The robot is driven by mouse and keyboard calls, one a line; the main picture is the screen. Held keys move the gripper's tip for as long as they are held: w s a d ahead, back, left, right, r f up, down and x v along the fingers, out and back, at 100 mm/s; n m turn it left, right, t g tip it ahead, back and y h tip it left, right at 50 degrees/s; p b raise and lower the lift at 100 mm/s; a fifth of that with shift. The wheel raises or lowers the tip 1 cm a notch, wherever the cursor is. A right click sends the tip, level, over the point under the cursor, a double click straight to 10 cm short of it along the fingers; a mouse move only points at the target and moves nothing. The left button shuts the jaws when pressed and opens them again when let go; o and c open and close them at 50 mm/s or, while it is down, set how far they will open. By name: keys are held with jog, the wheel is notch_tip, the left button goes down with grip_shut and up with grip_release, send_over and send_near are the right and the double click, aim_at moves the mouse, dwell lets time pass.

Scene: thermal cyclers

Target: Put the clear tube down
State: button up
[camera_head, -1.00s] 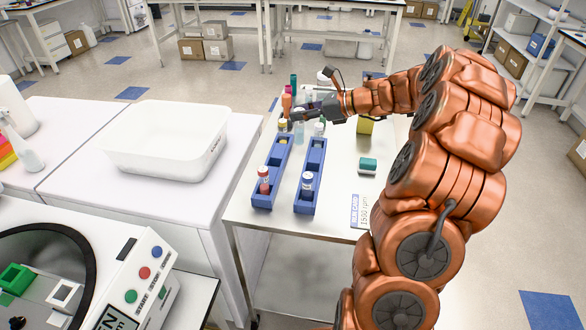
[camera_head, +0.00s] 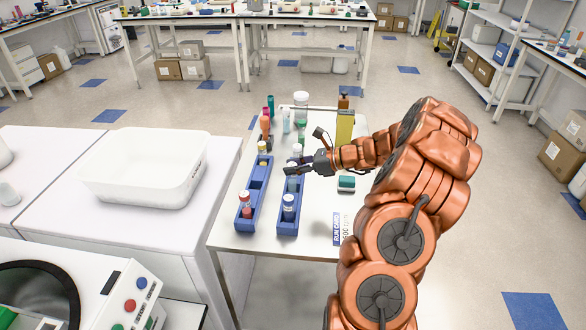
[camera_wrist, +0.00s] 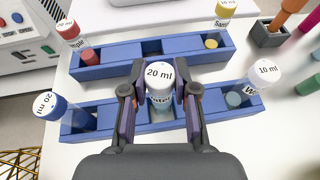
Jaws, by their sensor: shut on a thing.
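My gripper (camera_head: 294,168) is over the middle of the right blue rack (camera_head: 267,222). In the wrist view its fingers (camera_wrist: 159,100) are shut on the clear tube (camera_wrist: 160,101), which has a white cap marked 20 ml. The tube is roughly upright, between the rack's two end tubes. Its lower end is hidden, so I cannot tell whether it touches the rack. In the head view the pale tube (camera_head: 292,184) shows just below the fingers. A blue-filled 20 ml tube (camera_head: 288,208) stands at the rack's near end, and a 10 ml tube (camera_wrist: 264,76) at its far end.
The left blue rack (camera_head: 254,193) holds a red tube (camera_head: 245,206) and a yellow one (camera_head: 263,152). Bottles stand behind the racks. A teal-topped block (camera_head: 346,183) lies to the right. A white tub (camera_head: 140,185) is on the left bench.

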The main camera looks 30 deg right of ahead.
jog(key=shift+f, duration=0.6)
jog(key=shift+f, duration=0.2)
jog(key=o, duration=1)
jog(key=shift+r, duration=0.15)
jog(key=shift+s+d+r, duration=0.1)
jog(key=shift+s+d, duration=0.05)
jog(key=shift+b+v, duration=1.6)
jog(key=shift+v, duration=4.15)
